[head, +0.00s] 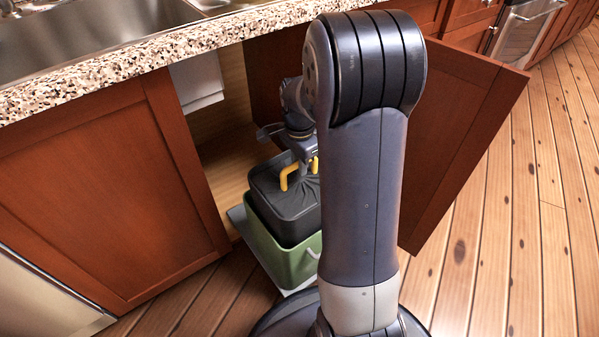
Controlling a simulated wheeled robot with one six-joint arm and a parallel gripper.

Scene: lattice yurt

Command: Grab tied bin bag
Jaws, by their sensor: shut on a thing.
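The tied bin bag (275,196) is black with a yellow tie (289,177) at its gathered top. It sits in a green bin (262,239), with its upper part above the rim. The bin stands on a grey pull-out base (240,220) at the open cabinet. My gripper (303,157) is over the top of the bag, shut on its tied neck. My arm hides the right side of the bag and bin, and most of the gripper's fingers.
An open cabinet door (455,135) stands to the right of my arm. A speckled countertop (150,55) with a sink (90,40) overhangs the cabinet opening. A closed cabinet front (100,200) is at left. Wooden floor (540,220) is clear at right.

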